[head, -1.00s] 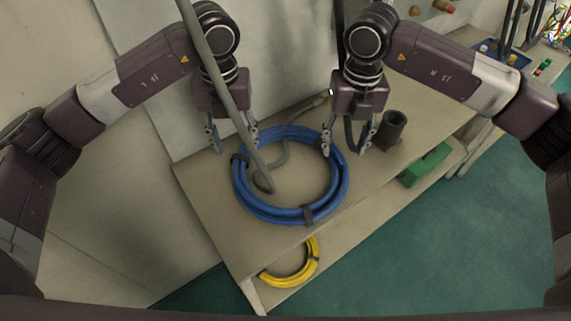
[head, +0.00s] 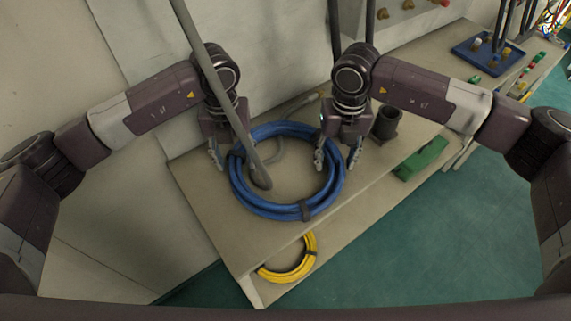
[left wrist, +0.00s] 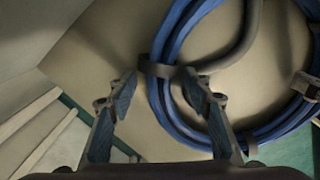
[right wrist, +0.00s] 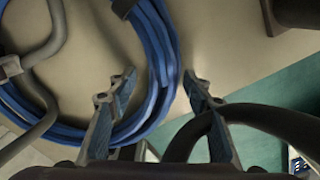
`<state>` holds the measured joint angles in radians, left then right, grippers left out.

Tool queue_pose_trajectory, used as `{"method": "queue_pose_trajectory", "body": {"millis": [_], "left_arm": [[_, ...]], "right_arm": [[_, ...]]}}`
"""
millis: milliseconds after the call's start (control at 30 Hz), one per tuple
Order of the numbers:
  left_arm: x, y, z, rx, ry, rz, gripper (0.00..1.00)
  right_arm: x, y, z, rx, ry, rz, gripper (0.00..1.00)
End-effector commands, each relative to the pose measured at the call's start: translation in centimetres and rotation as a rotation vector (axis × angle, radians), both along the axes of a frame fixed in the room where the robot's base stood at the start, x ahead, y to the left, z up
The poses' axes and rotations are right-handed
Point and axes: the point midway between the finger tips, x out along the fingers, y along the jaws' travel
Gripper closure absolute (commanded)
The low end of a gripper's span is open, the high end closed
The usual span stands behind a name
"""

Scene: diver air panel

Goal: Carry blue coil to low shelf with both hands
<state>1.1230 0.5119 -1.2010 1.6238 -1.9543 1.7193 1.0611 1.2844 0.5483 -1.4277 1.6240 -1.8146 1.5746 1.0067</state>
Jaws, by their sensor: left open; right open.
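The blue coil (head: 270,214) lies flat on the upper shelf top (head: 215,225), bound with dark straps. My left gripper (head: 229,158) is open at the coil's left side, near a strap. In the left wrist view the open left fingers (left wrist: 158,85) have the strapped part of the coil (left wrist: 180,35) just ahead between their tips. My right gripper (head: 336,163) is open at the coil's right side. In the right wrist view the coil's band (right wrist: 160,65) runs between the open right fingers (right wrist: 158,82). The lower shelf (head: 262,288) shows below the top's front edge.
A yellow coil (head: 309,262) lies on the lower shelf, with a green box (head: 421,159) farther right. A dark cup-like cylinder (head: 387,123) stands right of my right gripper. A grey hose (head: 215,85) hangs down into the blue coil's ring. Green floor lies in front.

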Motion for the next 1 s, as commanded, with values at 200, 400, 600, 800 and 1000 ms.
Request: {"method": "queue_pose_trajectory", "body": {"millis": [200,400,600,800,1000], "left_arm": [[0.0,-0.02,0.03,0.0,0.0,0.0,0.66],[0.01,-0.02,0.05,0.0,0.0,0.0,0.88],[0.02,-0.02,0.06,0.0,0.0,0.0,1.0],[0.02,-0.01,0.06,0.0,-0.001,0.0,1.0],[0.09,-0.05,0.25,-0.002,-0.003,0.0,1.0]], "right_arm": [[0.0,0.01,0.02,0.0,0.0,0.0,0.66],[0.0,0.0,0.04,0.0,0.0,0.0,0.88],[0.01,0.0,0.06,0.0,0.0,0.0,1.0],[0.02,0.0,0.07,0.0,0.0,0.0,1.0],[0.09,0.03,0.25,0.001,-0.003,0.0,1.0]]}}
